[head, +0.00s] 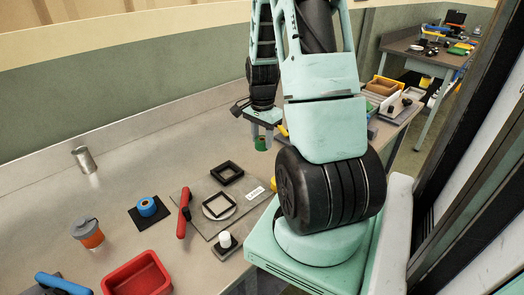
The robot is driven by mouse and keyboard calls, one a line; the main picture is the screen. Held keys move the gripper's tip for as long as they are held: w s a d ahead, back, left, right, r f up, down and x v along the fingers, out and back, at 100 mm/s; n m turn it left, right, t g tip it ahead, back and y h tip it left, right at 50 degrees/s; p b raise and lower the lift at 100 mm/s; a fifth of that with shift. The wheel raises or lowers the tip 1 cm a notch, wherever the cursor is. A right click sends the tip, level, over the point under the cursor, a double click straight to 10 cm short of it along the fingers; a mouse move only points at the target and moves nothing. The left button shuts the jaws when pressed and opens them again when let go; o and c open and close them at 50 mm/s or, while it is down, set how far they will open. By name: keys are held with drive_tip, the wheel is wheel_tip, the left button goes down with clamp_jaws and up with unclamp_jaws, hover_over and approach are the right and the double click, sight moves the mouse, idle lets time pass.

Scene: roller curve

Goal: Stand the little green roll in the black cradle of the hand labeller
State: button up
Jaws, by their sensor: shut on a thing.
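The little green roll (261,144) is held low between the fingers of my gripper (262,134), which is shut on it. My gripper points down above the back part of the bench, right of and beyond the black frames. One black square frame (239,169) lies on the bench with nothing seen in it. A red handle (183,214) lies at the plate's left edge. I cannot tell for sure which frame is the labeller's cradle.
A blue roll (147,206) sits on a black square mat left of the red handle. A white-topped item (225,240) stands near the front edge. An orange-grey cup (90,236), red tray (152,282) and metal cylinder (83,159) are farther left. The bench between cylinder and frames is clear.

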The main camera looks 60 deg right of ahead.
drive_tip(key=w+a+p, duration=0.2)
drive_tip(key=w+a, duration=0.6)
drive_tip(key=a, duration=0.1)
drive_tip(key=shift+s+a+f+b, duration=0.1)
drive_tip(key=shift+s+f+b, duration=0.05)
drive_tip(key=shift+f+b, duration=0.95)
drive_tip(key=shift+s+f+b, duration=0.1)
drive_tip(key=shift+f+b, duration=0.7)
drive_tip(key=shift+f, duration=0.6)
drive_tip(key=shift+f+b, duration=0.35)
drive_tip(key=shift+f, duration=0.5)
